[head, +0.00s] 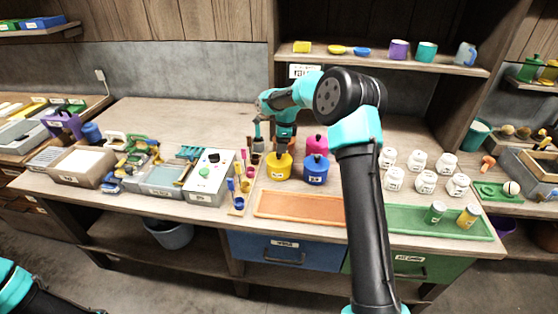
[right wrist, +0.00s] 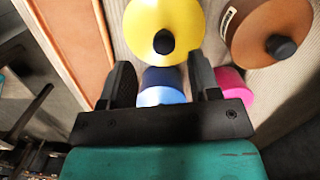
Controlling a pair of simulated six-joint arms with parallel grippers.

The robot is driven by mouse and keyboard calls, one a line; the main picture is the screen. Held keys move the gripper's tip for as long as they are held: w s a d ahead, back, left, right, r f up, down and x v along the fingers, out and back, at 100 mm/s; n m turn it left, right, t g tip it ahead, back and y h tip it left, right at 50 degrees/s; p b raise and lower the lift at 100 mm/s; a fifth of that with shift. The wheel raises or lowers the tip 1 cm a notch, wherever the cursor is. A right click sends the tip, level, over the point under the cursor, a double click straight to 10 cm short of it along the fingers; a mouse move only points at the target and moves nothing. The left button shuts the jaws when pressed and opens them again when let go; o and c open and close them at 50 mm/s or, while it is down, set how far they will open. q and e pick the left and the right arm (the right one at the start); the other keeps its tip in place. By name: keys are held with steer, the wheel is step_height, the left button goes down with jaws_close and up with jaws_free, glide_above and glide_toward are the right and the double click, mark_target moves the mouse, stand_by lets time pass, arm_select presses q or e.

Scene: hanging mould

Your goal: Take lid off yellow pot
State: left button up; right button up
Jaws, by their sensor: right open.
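The yellow pot (head: 277,168) stands on the bench with its lid on. In the right wrist view its yellow lid (right wrist: 150,18) has a black knob (right wrist: 164,42). My right gripper (head: 283,146) is over the back of the yellow pot in the head view. In the right wrist view my right gripper (right wrist: 161,72) is open, its fingers apart and empty, with the knob just beyond the fingertips. I cannot tell the height between them. My left gripper is out of view; only part of the left arm shows at the lower left.
A blue pot (head: 316,174) and a pink pot (head: 318,145) stand close on the right. A brown pot (right wrist: 262,28) is beside the yellow one. An orange tray (head: 300,207) lies in front, mostly clear. White jars (head: 426,182) stand to the right.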

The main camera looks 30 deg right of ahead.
steer(key=shift+w+a+f, duration=0.1)
steer(key=shift+w+f, duration=0.1)
steer(key=shift+f, duration=1.1)
steer(key=shift+w+a+f, duration=0.1)
steer(key=shift+w+f, duration=0.05)
steer(key=shift+f, duration=1.1)
steer(key=c, duration=1)
steer(key=shift+r, duration=1.35)
steer(key=shift+s+a+r, duration=0.25)
steer(key=shift+s+r, duration=0.1)
steer(key=shift+r, duration=0.15)
steer(key=s+a, duration=0.2)
steer(key=s, duration=0.2)
steer(key=s+a+r, duration=0.1)
steer(key=s+a, duration=0.2)
steer(key=s, duration=0.1)
steer(key=s+a, duration=0.3)
steer(key=s, duration=0.2)
steer(key=shift+r, duration=0.15)
